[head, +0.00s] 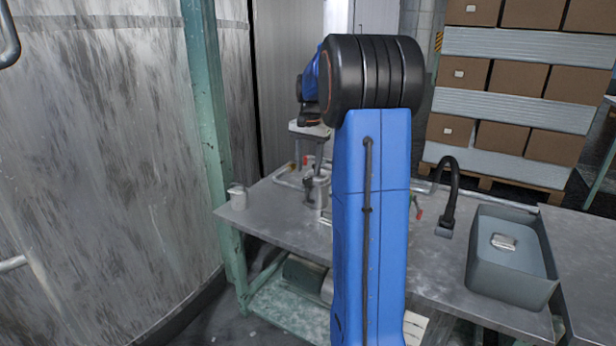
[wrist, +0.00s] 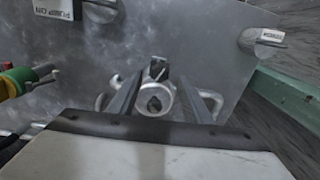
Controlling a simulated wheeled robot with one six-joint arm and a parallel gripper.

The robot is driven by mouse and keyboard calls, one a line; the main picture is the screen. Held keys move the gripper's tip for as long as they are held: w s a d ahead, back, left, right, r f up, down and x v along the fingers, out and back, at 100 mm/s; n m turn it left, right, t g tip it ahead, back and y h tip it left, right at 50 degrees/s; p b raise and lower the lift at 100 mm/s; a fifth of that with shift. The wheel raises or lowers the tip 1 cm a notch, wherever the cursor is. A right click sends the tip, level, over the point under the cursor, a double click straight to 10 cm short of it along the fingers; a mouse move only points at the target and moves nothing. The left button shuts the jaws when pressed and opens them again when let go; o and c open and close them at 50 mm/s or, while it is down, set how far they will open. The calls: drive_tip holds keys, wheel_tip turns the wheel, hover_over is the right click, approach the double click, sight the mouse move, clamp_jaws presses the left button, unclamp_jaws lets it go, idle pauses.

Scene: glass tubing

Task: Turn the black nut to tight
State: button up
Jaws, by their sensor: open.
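A round metal fitting (wrist: 160,98) sits between the fingers of my gripper (wrist: 159,78) in the wrist view. A small dark shape, likely the black nut (wrist: 155,103), shows on its face, and another black part (wrist: 158,70) is just beyond it. My gripper is open, with one finger on each side of the fitting. I cannot tell whether they touch it. In the head view my gripper (head: 319,158) points down above the metal fitting (head: 317,192) on the workbench. My blue arm hides part of the bench. The nut is too small to read there.
A grey metal cup (head: 238,198) stands at the bench's left edge. A blue-grey bin (head: 513,255) and a black bent hose (head: 449,195) are at right. Green posts (head: 208,120) and a large tank (head: 110,170) stand left.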

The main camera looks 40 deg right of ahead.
sight(308, 178)
drive_tip(key=shift+f, duration=2.05)
